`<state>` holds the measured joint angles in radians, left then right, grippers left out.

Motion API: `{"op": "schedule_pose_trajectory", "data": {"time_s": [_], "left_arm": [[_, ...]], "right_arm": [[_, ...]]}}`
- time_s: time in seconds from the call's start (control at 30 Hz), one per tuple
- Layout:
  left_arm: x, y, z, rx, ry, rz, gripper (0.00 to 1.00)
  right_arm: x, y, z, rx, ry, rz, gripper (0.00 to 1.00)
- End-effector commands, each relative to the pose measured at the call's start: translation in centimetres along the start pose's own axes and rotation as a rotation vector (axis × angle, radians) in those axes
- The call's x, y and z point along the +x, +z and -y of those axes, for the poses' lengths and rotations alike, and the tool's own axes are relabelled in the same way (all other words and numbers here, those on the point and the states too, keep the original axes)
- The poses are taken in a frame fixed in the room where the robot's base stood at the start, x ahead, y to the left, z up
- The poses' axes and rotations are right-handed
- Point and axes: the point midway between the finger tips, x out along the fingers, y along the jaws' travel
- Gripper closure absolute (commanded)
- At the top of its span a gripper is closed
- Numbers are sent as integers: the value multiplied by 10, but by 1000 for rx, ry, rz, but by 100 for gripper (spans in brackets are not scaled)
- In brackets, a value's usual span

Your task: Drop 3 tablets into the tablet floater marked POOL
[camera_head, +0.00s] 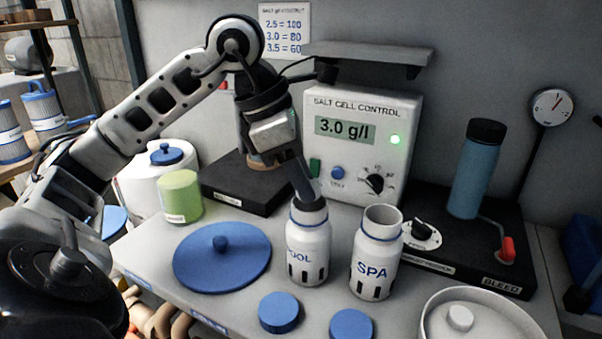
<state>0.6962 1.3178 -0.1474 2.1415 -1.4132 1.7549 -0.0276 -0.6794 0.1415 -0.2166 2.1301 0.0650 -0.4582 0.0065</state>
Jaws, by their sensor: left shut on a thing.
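The floater marked POOL (309,257) stands upright on the bench, a white bottle with a blue band and dark slots. My left gripper (310,200) points down at its mouth, with the fingertips at or just inside the opening. The gripper is shut on a tablet, which the fingers and the floater's rim hide. The floater marked SPA (376,262) stands just to the right, upright with its mouth open. A small white tablet (460,318) shows inside a round white tub (428,317) at the lower right. My right gripper is not in view.
Two blue caps (279,312) (352,325) lie in front of the floaters. A large blue lid (205,268) lies to the left, near a green-and-white canister (181,197). The salt control box (357,106) stands behind. A blue cylinder (473,175) stands on a black base at right.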

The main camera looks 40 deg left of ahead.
Motion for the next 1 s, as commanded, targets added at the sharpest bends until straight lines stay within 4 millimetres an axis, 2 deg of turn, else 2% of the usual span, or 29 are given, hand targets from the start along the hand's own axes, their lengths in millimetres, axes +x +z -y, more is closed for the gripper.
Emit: {"op": "schedule_pose_trajectory", "data": {"time_s": [0.87,0.9,0.97,1.0], "left_arm": [[5,-1,0,0,1,0,90],[5,-1,0,0,1,0,58],[5,-1,0,0,1,0,44],[5,-1,0,0,1,0,44]], "right_arm": [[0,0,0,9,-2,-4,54],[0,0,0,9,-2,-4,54],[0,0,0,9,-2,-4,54],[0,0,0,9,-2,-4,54]]}}
